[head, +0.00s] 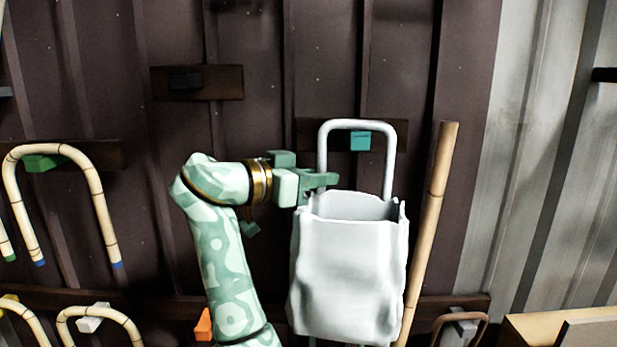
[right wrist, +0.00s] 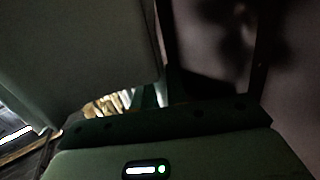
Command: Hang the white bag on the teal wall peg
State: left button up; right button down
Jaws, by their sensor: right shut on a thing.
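The white bag (head: 347,265) hangs upright with its mouth open at the top. Its tall stiff handle loop (head: 357,124) rises above it. The teal peg (head: 360,141) on its dark wall board shows inside the loop, just below the top bar. I cannot tell whether the loop is around the peg or in front of it. My right gripper (head: 322,183) comes from the left and is shut on the bag at the left leg of its handle, just above the rim. The right wrist view is dark, with a large grey surface (right wrist: 80,50) filling its upper left. My left gripper is out of view.
A bamboo pole (head: 432,215) stands close right of the bag. An empty dark peg (head: 186,79) is at the upper left. A bent cane hangs on a green peg (head: 42,162) at the left. Lower pegs include a white one (head: 92,318) and an orange one (head: 203,325).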

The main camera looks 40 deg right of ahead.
jog(key=c, duration=1.3)
grip_release()
jog(key=shift+a, duration=0.1)
jog(key=a+b, duration=0.2)
jog(key=a, duration=0.3)
jog(key=w+a+r+b, duration=0.1)
jog(key=a+b, duration=0.1)
jog(key=a, duration=0.4)
jog(key=w+a+r+b, duration=0.1)
jog(key=a+b, duration=0.1)
jog(key=a, duration=0.3)
jog(key=shift+a, duration=0.2)
jog(key=shift+w+d, duration=0.1)
jog(key=shift+d, duration=0.05)
